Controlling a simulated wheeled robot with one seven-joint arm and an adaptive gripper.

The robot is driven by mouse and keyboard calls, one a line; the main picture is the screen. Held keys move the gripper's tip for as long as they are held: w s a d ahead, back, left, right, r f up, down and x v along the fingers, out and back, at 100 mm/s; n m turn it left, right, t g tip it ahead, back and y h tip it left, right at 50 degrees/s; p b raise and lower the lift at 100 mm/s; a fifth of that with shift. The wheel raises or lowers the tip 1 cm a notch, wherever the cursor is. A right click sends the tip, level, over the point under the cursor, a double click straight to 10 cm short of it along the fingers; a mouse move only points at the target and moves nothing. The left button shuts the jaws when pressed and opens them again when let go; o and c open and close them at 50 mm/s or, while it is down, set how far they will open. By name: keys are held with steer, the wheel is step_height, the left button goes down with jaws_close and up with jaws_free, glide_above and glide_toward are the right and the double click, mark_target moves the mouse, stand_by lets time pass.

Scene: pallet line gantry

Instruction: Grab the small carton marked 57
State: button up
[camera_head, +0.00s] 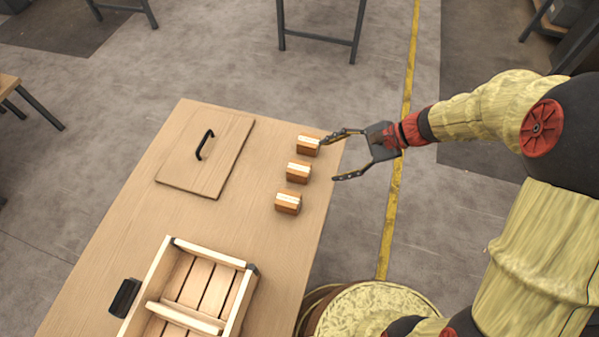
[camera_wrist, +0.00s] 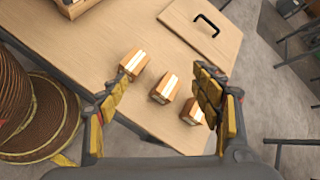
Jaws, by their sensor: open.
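Three small orange-brown cartons with pale tops stand in a row near the table's right edge in the head view: a far one (camera_head: 308,146), a middle one (camera_head: 298,172) and a near one (camera_head: 288,203). The wrist view shows the same row, with cartons at left (camera_wrist: 133,63), centre (camera_wrist: 165,88) and right (camera_wrist: 192,112). No number is readable, so I cannot tell which is marked 57. My gripper (camera_head: 333,155) is open and empty at the table's right edge, close to the far carton. In the wrist view, its fingers (camera_wrist: 160,98) frame the centre carton, apart from it.
A wooden lid (camera_head: 222,165) with a black handle lies on the table (camera_head: 130,215). An open slatted wooden crate (camera_head: 160,260) stands at the near side, with a black block (camera_head: 124,297) beside it. The tabletop between lid and cartons is clear.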

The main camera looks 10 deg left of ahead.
mark_target(299, 170)
steer(key=w+a+f+m+y, duration=0.1)
steer(key=w+f+m, duration=0.1)
steer(key=f, duration=0.4)
steer(key=w+a+f+m+t+y, duration=0.1)
steer(key=a+f+m, duration=0.1)
steer(key=f, duration=0.4)
steer(key=w+a+f+m+t+y+b, duration=0.1)
steer(key=w+f+m, duration=0.1)
steer(key=f+m, duration=0.2)
steer(key=shift+w+a+f+y, duration=0.15)
steer(key=shift+w+f, duration=0.05)
steer(key=shift+f, duration=0.35)
steer(key=shift+w+a+f+y, duration=0.15)
steer(key=shift+f, duration=0.35)
steer(key=b+x, duration=0.3)
steer(key=x, duration=0.4)
steer(key=shift+a+f, duration=0.1)
steer(key=shift+a, duration=0.15)
steer(key=shift+c, duration=1.1)
steer(key=c, duration=1.3)
